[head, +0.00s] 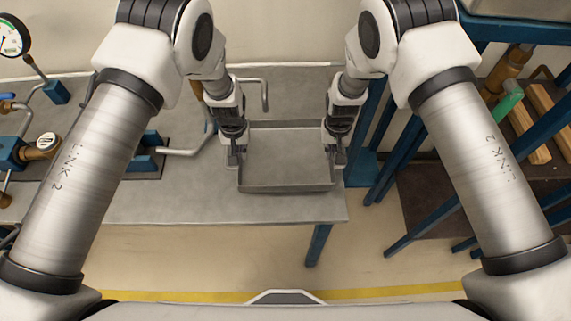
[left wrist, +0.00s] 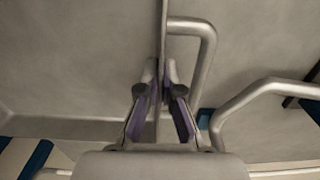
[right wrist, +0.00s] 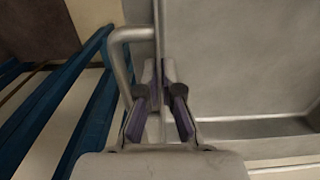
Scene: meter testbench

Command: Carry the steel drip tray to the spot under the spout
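The steel drip tray (head: 287,188) is a shallow grey rectangular pan near the right end of the bench. I cannot tell whether it rests on the bench or hangs just above it. My left gripper (head: 236,160) is closed on its left wall, which also shows between the fingers in the left wrist view (left wrist: 160,70). My right gripper (head: 337,157) is closed on its right wall, seen between the fingers in the right wrist view (right wrist: 161,70). A bent pipe (head: 265,95) with a downturned end, possibly the spout, stands behind the tray's left part.
The bench top (head: 220,208) is bare in front of the tray. Another bent pipe (head: 185,151) and blue fittings stand to the left, with a pressure gauge (head: 12,38) at the far left. A blue-framed shelf (head: 420,150) holding wooden blocks stands close on the right.

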